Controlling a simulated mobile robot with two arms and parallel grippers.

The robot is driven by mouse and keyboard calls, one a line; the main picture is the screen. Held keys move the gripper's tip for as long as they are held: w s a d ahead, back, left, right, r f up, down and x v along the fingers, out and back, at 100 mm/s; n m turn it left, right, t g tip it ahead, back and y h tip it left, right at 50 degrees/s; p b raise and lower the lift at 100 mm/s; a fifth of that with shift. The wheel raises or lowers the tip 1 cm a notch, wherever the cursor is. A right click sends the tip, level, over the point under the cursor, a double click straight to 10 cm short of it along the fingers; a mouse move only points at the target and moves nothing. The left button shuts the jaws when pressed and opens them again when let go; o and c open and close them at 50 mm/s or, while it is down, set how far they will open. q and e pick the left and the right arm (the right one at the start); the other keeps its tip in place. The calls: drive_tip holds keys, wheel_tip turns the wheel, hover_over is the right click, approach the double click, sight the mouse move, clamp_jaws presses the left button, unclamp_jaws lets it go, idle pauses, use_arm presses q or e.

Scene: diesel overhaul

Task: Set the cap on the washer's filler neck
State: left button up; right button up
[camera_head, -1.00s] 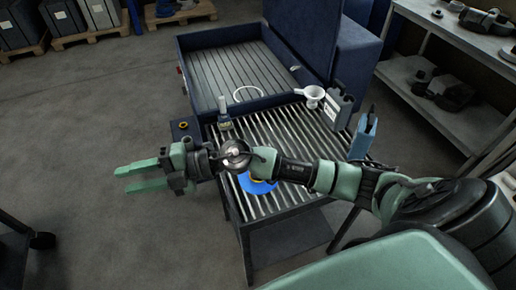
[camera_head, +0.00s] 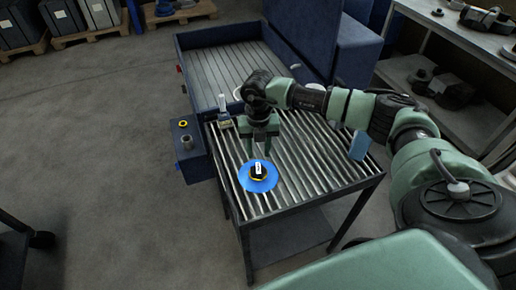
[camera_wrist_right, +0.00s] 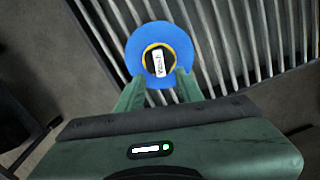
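The cap (camera_head: 258,169) is a dark round piece with a yellow rim and a white label. It sits on a blue disc (camera_head: 270,184) on the slatted bench top. The cap also shows in the right wrist view (camera_wrist_right: 158,61), just beyond the fingertips. My right gripper (camera_head: 257,153) points down above the cap, open and empty, its fingers apart. In the right wrist view the open fingers (camera_wrist_right: 158,84) frame the cap's near edge. The washer (camera_head: 190,66) is the blue tub at the back. A short grey neck (camera_head: 187,142) stands on the blue side box. My left gripper is not in view.
A small bottle (camera_head: 223,112) stands on the bench's back left corner. A blue container (camera_head: 359,144) stands at the right, close under my right arm. A yellow ring (camera_head: 183,124) lies on the side box behind the neck. The slats left of the disc are clear.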

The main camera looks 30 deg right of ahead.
sight(258, 168)
wheel_tip(258, 168, down, 8)
drive_tip(key=b, duration=0.5)
drive_tip(key=shift+r, duration=0.2)
clamp_jaws()
idle(1.2)
